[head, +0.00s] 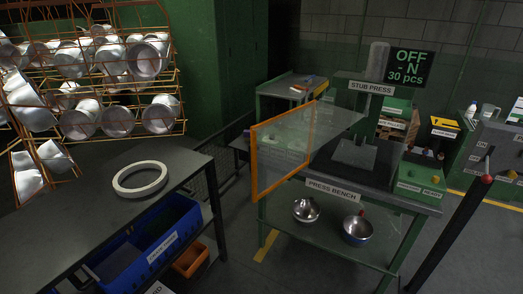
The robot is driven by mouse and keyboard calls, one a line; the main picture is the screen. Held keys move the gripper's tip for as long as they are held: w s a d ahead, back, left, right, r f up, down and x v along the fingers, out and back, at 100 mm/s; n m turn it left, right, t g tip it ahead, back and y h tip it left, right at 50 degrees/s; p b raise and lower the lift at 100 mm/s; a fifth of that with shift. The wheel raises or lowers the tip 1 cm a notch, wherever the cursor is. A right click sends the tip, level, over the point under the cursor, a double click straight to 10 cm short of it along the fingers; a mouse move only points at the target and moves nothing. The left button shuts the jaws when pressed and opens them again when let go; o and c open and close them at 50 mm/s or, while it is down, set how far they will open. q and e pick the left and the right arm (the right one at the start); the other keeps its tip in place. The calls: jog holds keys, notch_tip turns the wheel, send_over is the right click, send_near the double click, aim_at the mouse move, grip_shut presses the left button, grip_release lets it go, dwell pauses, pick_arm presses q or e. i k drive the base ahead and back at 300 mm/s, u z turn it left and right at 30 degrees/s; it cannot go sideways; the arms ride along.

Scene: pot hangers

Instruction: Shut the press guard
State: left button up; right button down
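The press guard (283,150) is a clear panel with an orange frame edge. It stands swung out at the left front of the press bench (380,195), angled away from the stub press, so the front of the press is uncovered. The stub press (377,70) is a grey column with a "STUB PRESS" label at the back of the bench. A grey block (354,153) sits on the bench top below it. Neither of my grippers shows in the head view.
A dark table (95,195) at left holds a white ring (140,179). An orange rack (90,80) of metal pots stands behind it. A dark slanted bar (450,230) with a red knob stands right of the bench.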

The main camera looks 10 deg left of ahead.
aim_at(253, 148)
jog(key=i, duration=0.95)
